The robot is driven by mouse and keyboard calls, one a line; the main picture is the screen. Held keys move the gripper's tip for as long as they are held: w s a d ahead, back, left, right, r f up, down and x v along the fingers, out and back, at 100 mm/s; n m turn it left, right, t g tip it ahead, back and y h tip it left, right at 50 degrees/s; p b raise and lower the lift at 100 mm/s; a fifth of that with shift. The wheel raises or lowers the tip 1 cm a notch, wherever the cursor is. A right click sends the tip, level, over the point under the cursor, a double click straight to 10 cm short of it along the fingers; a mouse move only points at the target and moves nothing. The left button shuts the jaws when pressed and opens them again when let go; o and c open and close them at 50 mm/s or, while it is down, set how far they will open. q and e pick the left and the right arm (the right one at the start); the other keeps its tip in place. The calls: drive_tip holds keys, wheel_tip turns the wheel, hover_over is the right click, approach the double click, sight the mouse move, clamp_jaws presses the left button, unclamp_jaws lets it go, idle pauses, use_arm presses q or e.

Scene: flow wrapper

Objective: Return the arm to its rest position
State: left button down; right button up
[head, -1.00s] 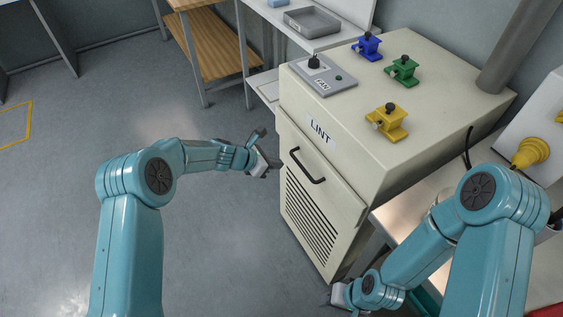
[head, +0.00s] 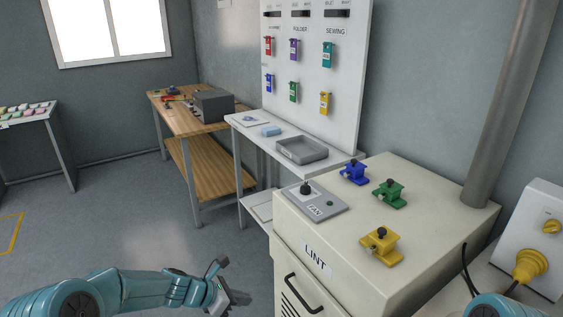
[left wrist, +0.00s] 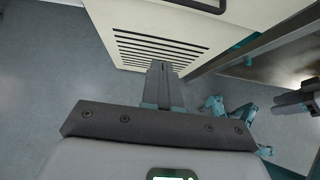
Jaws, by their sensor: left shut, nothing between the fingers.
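My left arm enters at the lower left of the head view. Its gripper (head: 236,297) is shut and empty, in the air left of the black handle (head: 303,295) on the cream LINT cabinet (head: 420,285). In the left wrist view the closed fingers (left wrist: 162,85) show with nothing between them, in front of the cabinet's slatted vent (left wrist: 150,48). Only a teal joint of my right arm (head: 492,307) shows at the bottom right of the head view. My right gripper is out of the head view.
On the cabinet top are a FAN switch box (head: 318,205) and blue (head: 355,173), green (head: 389,194) and yellow (head: 380,246) clamp-like pieces. A white side table (head: 270,148) with a grey tray (head: 302,150) stands behind. The floor (head: 120,225) at left is clear.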

use_arm(q)
drive_tip(key=s+f+m+g+y, duration=0.1)
drive_tip(key=s+f+m, duration=0.4)
drive_tip(key=s, duration=0.5)
drive_tip(key=s+f+m+g+y, duration=0.1)
drive_tip(key=s+f+m, duration=0.4)
drive_tip(key=s+m, duration=0.5)
drive_tip(key=s+f+m+g+y, duration=0.2)
drive_tip(key=s+f+m, duration=0.3)
drive_tip(key=s+m, duration=0.3)
drive_tip(key=shift+s+f+g, duration=0.15)
drive_tip(key=shift+s+g, duration=0.15)
drive_tip(key=shift+s, duration=1.25)
drive_tip(key=shift+d, duration=0.1)
